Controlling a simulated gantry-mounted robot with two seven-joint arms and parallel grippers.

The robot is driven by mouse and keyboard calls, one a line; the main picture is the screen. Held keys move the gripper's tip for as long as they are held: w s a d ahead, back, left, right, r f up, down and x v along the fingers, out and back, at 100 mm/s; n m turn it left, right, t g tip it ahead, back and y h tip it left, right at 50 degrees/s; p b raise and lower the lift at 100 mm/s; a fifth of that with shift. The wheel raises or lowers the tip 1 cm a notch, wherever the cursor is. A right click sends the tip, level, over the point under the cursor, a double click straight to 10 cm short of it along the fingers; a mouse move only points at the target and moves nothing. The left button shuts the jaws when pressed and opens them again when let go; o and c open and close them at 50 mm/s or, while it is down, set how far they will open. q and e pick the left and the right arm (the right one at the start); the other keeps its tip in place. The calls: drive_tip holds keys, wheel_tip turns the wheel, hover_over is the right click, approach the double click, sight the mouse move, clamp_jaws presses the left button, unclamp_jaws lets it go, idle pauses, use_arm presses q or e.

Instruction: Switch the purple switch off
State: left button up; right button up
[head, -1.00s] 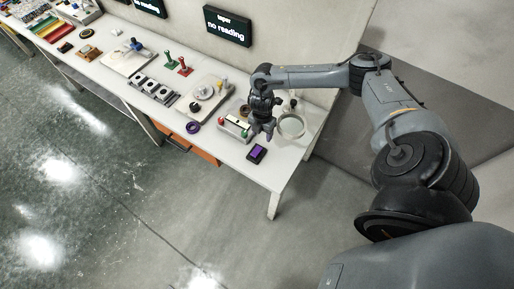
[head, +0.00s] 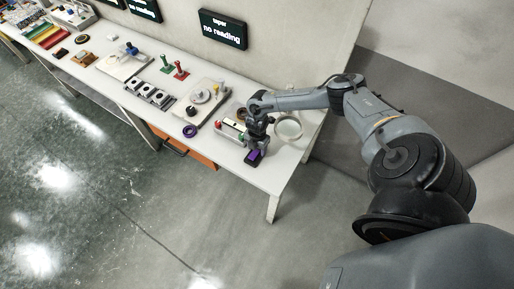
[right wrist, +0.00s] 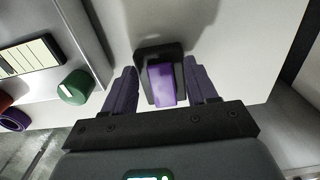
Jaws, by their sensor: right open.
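The purple switch (head: 254,157) sits near the front right of the long white table, partly hidden by my right gripper in the head view. In the right wrist view the purple switch (right wrist: 161,84) is a purple rocker in a black housing, with one end looking raised toward me. My right gripper (head: 256,148) is open just over it. In the right wrist view its two fingers (right wrist: 163,88) stand on either side of the switch, with nothing held between them. Whether they touch it I cannot tell. My left gripper is not in view.
A green cap (right wrist: 75,87) and a pale panel (right wrist: 30,55) lie left of the fingers. A white ring-shaped dish (head: 289,128) stands right of the gripper, and a purple ring (head: 190,131) lies to the left. The table's front edge is close.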

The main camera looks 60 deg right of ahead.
drive_tip(key=c, duration=1.1)
drive_tip(key=shift+o, duration=0.2)
drive_tip(key=shift+a+r+h+p, duration=0.1)
drive_tip(key=shift+r+h+p, duration=0.15)
drive_tip(key=shift+p, duration=0.35)
drive_tip(key=shift+a+r+h+p, duration=0.15)
drive_tip(key=shift+a+h+p, duration=0.15)
drive_tip(key=shift+h+p, duration=0.65)
drive_tip(key=shift+w+a+h+p, duration=0.1)
drive_tip(key=shift+h+p, duration=0.4)
drive_tip(key=shift+h, duration=0.2)
drive_tip(key=o, duration=1.1)
drive_tip(key=shift+c, duration=0.2)
